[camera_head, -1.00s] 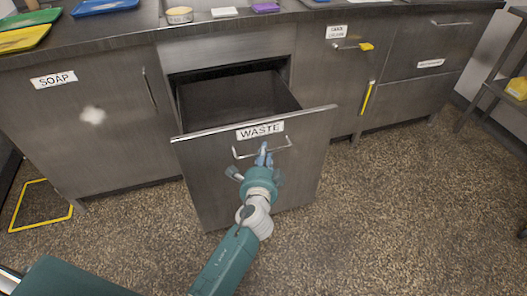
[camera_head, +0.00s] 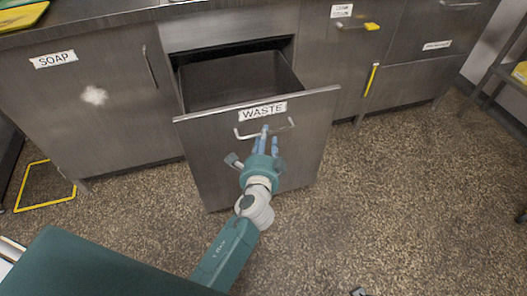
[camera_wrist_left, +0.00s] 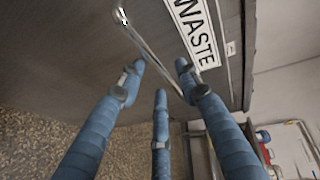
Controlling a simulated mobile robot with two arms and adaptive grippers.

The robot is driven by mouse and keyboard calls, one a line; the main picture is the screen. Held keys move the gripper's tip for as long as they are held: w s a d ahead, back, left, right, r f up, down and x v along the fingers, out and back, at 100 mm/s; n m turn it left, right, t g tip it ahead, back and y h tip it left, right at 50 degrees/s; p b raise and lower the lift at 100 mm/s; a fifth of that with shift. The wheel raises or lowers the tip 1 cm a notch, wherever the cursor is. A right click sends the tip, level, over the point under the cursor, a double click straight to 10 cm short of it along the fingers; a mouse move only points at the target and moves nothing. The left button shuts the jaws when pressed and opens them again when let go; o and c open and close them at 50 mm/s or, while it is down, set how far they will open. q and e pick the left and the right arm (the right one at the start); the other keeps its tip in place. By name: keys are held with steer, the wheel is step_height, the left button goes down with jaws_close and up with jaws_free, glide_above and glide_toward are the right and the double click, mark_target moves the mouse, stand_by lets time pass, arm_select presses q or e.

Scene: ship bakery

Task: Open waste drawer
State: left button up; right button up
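The waste drawer (camera_head: 222,158) is a grey metal drawer under the counter, pulled well out, with its dark inside showing. A white WASTE label (camera_head: 262,111) is on its front, above a thin metal bar handle (camera_head: 245,136). My left gripper (camera_head: 268,138) is at the handle in the head view. In the left wrist view its blue fingers (camera_wrist_left: 160,75) are spread apart, with the handle bar (camera_wrist_left: 152,52) running between their tips. I cannot tell whether any finger touches the bar. My right gripper is not in view.
The SOAP cupboard (camera_head: 95,125) is shut at the left. Shut cupboards with a yellow handle (camera_head: 371,80) stand at the right. A yellow floor outline (camera_head: 45,187) lies at the left and a shelf rack (camera_head: 505,75) at the far right. The speckled floor (camera_head: 400,190) in front is mostly clear.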

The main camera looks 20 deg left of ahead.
arm_select(q)
steer(key=v, duration=0.9)
